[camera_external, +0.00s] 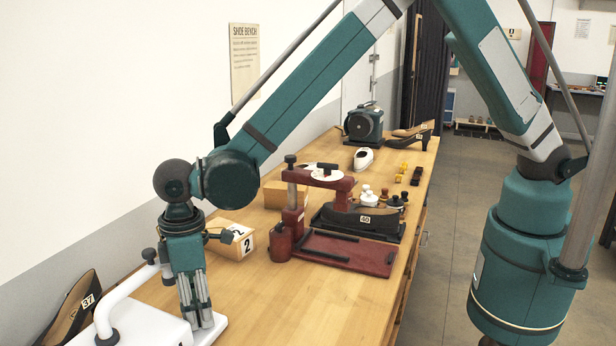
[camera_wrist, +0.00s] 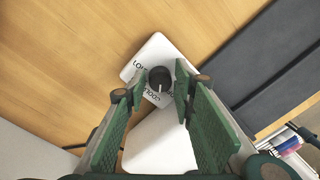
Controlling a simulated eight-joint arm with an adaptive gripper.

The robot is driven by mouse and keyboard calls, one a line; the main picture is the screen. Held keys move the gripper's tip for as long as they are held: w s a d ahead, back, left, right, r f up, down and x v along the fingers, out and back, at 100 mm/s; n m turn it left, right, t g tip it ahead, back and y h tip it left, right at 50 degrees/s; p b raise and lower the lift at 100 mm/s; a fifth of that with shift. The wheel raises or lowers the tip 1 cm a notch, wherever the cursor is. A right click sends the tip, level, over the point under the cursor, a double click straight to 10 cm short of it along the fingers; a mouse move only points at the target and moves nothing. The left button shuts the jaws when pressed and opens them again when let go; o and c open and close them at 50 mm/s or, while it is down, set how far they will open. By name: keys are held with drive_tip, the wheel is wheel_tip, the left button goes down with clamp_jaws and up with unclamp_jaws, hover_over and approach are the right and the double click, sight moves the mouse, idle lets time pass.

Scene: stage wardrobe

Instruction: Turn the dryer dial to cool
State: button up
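The dryer (camera_external: 140,326) is a white unit at the lower left of the external view, with a curved white tube. In the wrist view its white panel (camera_wrist: 150,52) carries a round black dial (camera_wrist: 159,77) with a small white mark on its lower side. Lettering starting "LO" is above left of the dial, and partly hidden lettering, possibly "COOL", is below it. My gripper (camera_wrist: 160,91) points down over the panel, its green fingers apart on either side of the dial. I cannot tell whether they touch it. In the external view my gripper (camera_external: 201,325) hides the dial.
The wooden bench (camera_external: 330,291) runs away to the back. A box marked 2 (camera_external: 234,241) and a dark red press (camera_external: 345,252) stand beyond my gripper. A shoe marked 37 (camera_external: 75,305) is at the left by the wall. Bare wood lies right of the dryer.

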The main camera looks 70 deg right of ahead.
drive_tip(key=c, duration=0.6)
drive_tip(key=shift+c, duration=0.2)
drive_tip(key=shift+f+m+b, duration=0.1)
drive_tip(key=shift+m+b, duration=0.75)
drive_tip(key=shift+m, duration=0.05)
drive_tip(key=shift+m+b, duration=0.3)
drive_tip(key=shift+m, duration=0.2)
drive_tip(key=o, duration=0.6)
drive_tip(key=shift+o, duration=0.2)
drive_tip(key=shift+r, duration=0.2)
